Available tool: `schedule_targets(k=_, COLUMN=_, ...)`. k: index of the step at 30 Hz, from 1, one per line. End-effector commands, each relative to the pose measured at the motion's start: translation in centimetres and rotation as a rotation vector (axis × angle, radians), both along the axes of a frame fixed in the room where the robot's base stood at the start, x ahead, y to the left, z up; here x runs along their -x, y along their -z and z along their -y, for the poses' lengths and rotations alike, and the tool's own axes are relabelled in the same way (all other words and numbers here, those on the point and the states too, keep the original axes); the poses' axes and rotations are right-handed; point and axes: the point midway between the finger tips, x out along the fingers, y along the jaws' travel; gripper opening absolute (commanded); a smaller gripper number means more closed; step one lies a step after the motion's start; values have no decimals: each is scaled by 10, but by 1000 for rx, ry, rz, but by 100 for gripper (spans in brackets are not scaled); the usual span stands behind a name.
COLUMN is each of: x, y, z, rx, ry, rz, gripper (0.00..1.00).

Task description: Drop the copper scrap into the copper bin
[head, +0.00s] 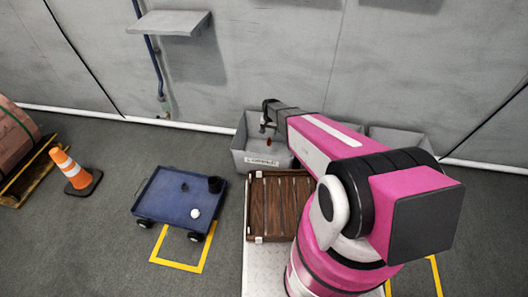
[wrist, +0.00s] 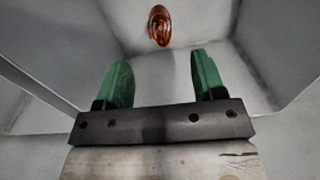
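The copper scrap, a small orange-brown coil (wrist: 159,26), shows beyond my fingertips in the wrist view, apart from them. In the head view it is a small reddish spot (head: 268,142) just below my gripper (head: 266,126), within the outline of a grey bin (head: 242,158) with a white label on its front. I cannot read the label clearly. My gripper's two green fingers (wrist: 162,78) are spread wide with nothing between them, over the bin. I cannot tell whether the scrap rests on the bin floor or is in the air.
Another grey bin (head: 398,136) stands to the right along the wall, partly hidden by my arm. A wooden slatted crate (head: 262,205) sits in front. A blue cart (head: 165,205) with small items and an orange cone (head: 72,170) stand left. A shelf (head: 170,24) juts from the wall.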

Motion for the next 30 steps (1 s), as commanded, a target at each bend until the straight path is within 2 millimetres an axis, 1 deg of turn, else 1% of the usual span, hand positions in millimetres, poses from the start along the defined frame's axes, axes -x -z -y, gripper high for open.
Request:
schedule_targets(k=7, x=0, y=0, z=0, rx=0, ry=0, rz=0, gripper=62)
schedule_targets(k=11, x=1, y=-8, z=0, rx=0, ry=0, rz=1, gripper=62)
schedule_targets(k=14, x=1, y=-22, z=0, rx=0, ry=0, rz=2, gripper=62)
schedule_targets(k=21, x=1, y=-68, z=0, rx=0, ry=0, rz=2, gripper=62)
schedule_targets(k=24, x=1, y=-84, z=0, rx=0, ry=0, rz=2, gripper=62)
schedule_targets(k=27, x=1, y=-97, z=0, rx=0, ry=0, rz=1, gripper=62)
schedule_targets(k=30, x=1, y=-104, z=0, rx=0, ry=0, rz=0, gripper=62)
